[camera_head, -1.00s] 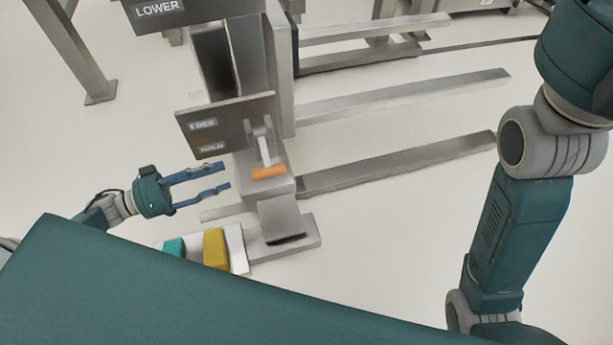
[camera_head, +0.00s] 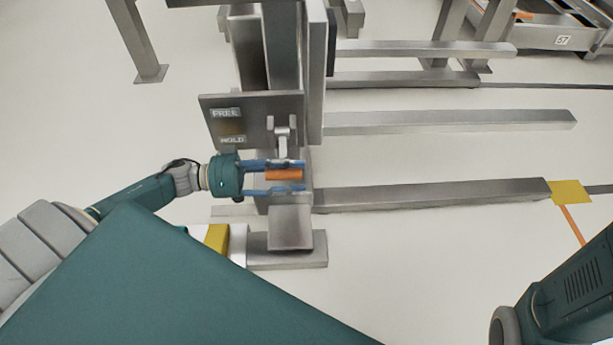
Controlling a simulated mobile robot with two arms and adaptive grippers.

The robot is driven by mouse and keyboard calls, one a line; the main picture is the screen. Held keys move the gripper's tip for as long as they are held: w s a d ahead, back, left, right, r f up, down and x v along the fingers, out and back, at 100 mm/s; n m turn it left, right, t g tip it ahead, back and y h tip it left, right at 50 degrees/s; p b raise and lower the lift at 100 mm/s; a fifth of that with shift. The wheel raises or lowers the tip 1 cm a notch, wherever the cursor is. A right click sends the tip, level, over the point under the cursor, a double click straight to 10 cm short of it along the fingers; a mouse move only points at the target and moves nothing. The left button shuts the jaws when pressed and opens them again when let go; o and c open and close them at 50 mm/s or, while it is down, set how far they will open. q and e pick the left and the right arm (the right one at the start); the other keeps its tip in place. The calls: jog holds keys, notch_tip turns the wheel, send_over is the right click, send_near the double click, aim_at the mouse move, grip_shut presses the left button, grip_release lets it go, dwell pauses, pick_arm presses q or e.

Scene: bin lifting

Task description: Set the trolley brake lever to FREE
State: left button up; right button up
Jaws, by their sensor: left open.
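The brake lever (camera_head: 283,143) hangs from a bracket on the trolley's column and ends in an orange handle (camera_head: 284,174). A grey plate (camera_head: 256,112) beside it carries the label FREE (camera_head: 225,113) above the label HOLD (camera_head: 232,140). The handle is low, below the level of the HOLD label. My left gripper (camera_head: 302,182) comes in from the left and is open. In the picture its blue fingers lie above and below the orange handle; I cannot tell whether they touch it. My right gripper is out of view; only part of my right arm shows at the lower right.
The steel trolley column (camera_head: 315,70) stands behind the lever, with long fork bars (camera_head: 440,194) running right. A yellow pedal (camera_head: 217,238) sits low at the column's left. A yellow floor mark (camera_head: 570,192) lies at the right. The floor left of the plate is clear.

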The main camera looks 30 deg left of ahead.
aim_at(306, 170)
pick_arm(q)
jog(key=shift+b+x, duration=0.5)
jog(key=shift+x, duration=1.1)
jog(key=shift+c, duration=0.2)
grip_shut()
